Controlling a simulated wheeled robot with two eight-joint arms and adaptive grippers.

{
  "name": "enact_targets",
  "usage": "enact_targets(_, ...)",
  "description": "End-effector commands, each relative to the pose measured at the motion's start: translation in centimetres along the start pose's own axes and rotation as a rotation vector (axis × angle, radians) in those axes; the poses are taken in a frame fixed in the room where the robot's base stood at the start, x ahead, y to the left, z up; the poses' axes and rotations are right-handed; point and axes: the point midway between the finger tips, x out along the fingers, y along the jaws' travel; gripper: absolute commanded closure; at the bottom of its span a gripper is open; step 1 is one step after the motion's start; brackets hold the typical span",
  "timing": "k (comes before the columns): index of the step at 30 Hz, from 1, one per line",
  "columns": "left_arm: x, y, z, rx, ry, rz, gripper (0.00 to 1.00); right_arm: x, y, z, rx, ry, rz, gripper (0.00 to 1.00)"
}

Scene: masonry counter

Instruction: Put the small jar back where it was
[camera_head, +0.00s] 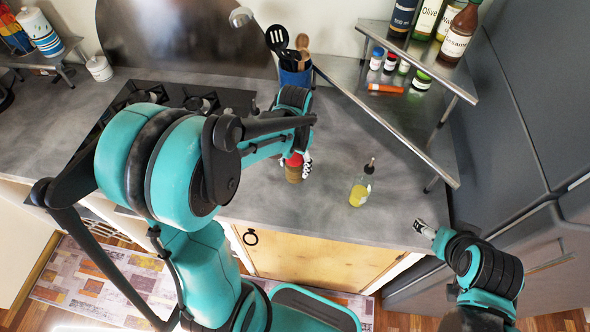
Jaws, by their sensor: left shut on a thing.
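A small jar (293,173) with a red top and a brownish body is at the front part of the grey counter. My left gripper (300,166) is shut on it from above, and the arm and fingers hide part of it. I cannot tell whether the jar's base touches the counter. My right gripper (424,229) is at the counter's front right edge, away from the jar. It is too small to tell whether its fingers are apart.
A bottle of yellow liquid (361,185) stands right of the jar. A metal shelf (400,122) at the back right holds small jars (376,58), an orange tube (385,88) and, higher up, tall bottles (428,18). A utensil holder (295,75) stands behind. The hob (170,98) is left.

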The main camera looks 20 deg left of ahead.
Motion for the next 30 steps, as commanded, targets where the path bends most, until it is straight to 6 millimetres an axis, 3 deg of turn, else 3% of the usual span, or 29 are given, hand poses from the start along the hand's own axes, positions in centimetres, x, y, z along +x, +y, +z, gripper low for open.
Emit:
enact_targets(4, 2.5, 0.0, 0.0, 0.000, 0.000, 0.000, 0.89, 0.8, 0.0, 0.6, 0.000, 0.000, 0.000, 0.23)
enact_targets(16, 3.1, 0.1, 0.0, 0.000, 0.000, 0.000, 0.89, 1.1, 0.0, 0.8, 0.000, 0.000, 0.000, 0.23)
enact_targets(17, 3.0, 0.1, 0.0, 0.000, 0.000, 0.000, 0.41, 1.1, 0.0, 0.8, 0.000, 0.000, 0.000, 0.23)
enact_targets(19, 2.9, 0.1, 0.0, 0.000, 0.000, 0.000, 0.25, 1.0, 0.0, 0.7, 0.000, 0.000, 0.000, 0.23)
enact_targets(30, 2.5, 0.1, 0.0, 0.000, 0.000, 0.000, 0.25, 0.7, 0.0, 0.5, 0.000, 0.000, 0.000, 0.23)
